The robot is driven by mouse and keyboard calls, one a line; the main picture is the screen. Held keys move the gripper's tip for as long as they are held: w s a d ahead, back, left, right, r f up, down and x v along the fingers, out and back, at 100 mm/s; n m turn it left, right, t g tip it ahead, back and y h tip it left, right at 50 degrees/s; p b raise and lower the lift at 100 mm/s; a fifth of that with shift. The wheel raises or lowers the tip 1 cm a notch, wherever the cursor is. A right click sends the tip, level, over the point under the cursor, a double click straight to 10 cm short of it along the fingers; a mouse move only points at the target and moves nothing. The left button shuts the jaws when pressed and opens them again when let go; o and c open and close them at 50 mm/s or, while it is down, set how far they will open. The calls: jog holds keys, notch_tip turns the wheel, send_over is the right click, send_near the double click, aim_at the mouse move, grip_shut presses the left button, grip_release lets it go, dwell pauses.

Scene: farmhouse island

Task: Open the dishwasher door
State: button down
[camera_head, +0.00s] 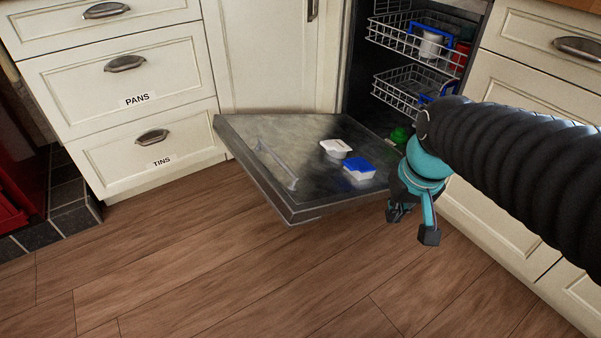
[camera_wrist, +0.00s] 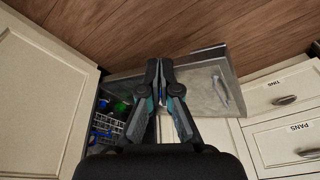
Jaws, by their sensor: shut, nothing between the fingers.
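The dishwasher door (camera_head: 262,135) stands wide open, folded down out of the cabinet front over the floor, with its grey surface facing up. A pale bar handle (camera_head: 277,166) shows near its left edge. In the wrist view the door (camera_wrist: 205,98) and the handle (camera_wrist: 221,92) are right of my gripper (camera_wrist: 159,63). The dishwasher interior (camera_head: 357,62) is exposed, with wire racks (camera_head: 398,92) inside. In the head view my gripper (camera_head: 414,223) is beside the door's right edge, pointing down. Its fingers are shut and empty. My arm hides part of the opening's lower right.
A white tub (camera_head: 336,149) and a blue-and-white tub (camera_head: 358,168) rest on the door. Cream drawers labelled PANS (camera_head: 125,82) and TINS (camera_head: 148,150) stand left, more drawers (camera_head: 525,130) right. The wooden floor (camera_head: 220,270) in front is clear.

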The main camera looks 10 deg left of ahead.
jog(key=w+a+n+g+p, duration=0.2)
jog(key=w+a, duration=0.4)
jog(key=w, duration=0.3)
jog(key=n+g+y+p, duration=0.2)
jog(key=n+g+p, duration=0.1)
jog(key=n, duration=0.2)
send_near(291, 206)
jog(key=b+x, duration=0.1)
jog(key=x, duration=0.6)
jog(key=shift+f+b, duration=0.1)
jog(key=shift+b, duration=0.25)
